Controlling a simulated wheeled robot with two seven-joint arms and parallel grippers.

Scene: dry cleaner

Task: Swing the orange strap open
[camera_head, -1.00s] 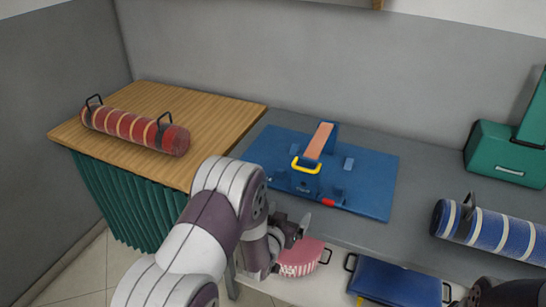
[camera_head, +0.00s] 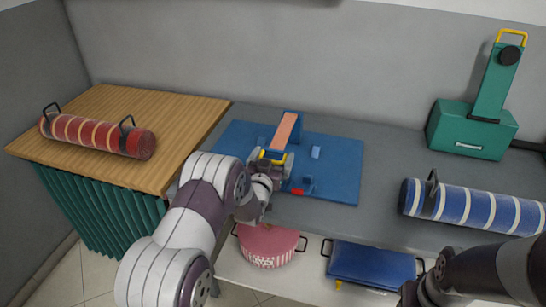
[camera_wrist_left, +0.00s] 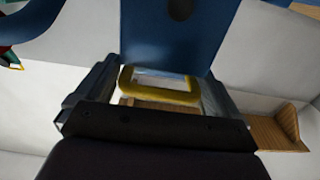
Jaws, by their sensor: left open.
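The orange strap (camera_head: 285,130) lies on the blue board (camera_head: 335,180), sloping from a blue block at its back end toward the front. A yellow handle (camera_head: 267,157) is at the strap's front end, partly hidden by my gripper. My left gripper (camera_head: 271,160) is open at this handle. In the left wrist view the yellow loop (camera_wrist_left: 160,97) lies between the two spread fingers, with no clear sign of contact. My right arm's dark end (camera_head: 428,290) is at the lower right; its finger state is unclear.
A red striped roll (camera_head: 95,133) lies on the wooden table at left. A blue striped roll (camera_head: 475,206) and a green device (camera_head: 470,130) are at right. A pink round case (camera_head: 268,244) and a blue case (camera_head: 372,266) sit below the counter's front.

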